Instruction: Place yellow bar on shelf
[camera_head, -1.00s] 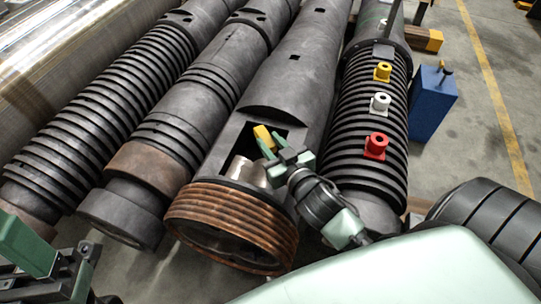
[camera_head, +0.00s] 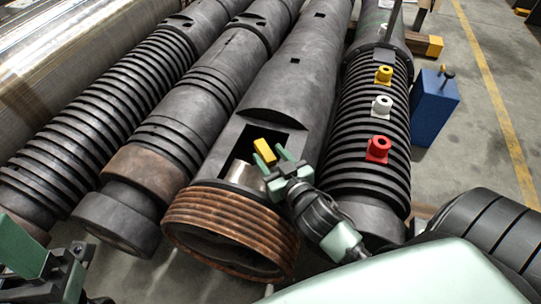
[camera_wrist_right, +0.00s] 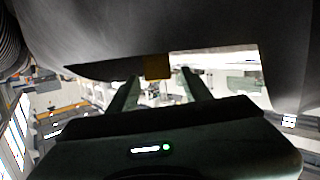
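The yellow bar (camera_head: 264,151) is a short block in the cut-out opening of the third barrel (camera_head: 281,99). It also shows in the right wrist view (camera_wrist_right: 157,67), just past and between the fingertips, with a gap at each side. My right gripper (camera_head: 274,161) is open in front of the bar, at the right side of the opening; its spread fingers show in the right wrist view (camera_wrist_right: 158,84). I cannot make out a separate shelf; the opening's inside is dark. My left gripper (camera_head: 42,258) is partly cut off at the lower left, apart from the bar.
A shiny metal cylinder (camera_head: 246,176) lies in the opening, above the rusty ribbed rim (camera_head: 230,226). The ribbed barrel at right carries yellow (camera_head: 383,75), white (camera_head: 382,106) and red (camera_head: 378,149) fittings. A blue box (camera_head: 435,107) stands on the floor beyond it.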

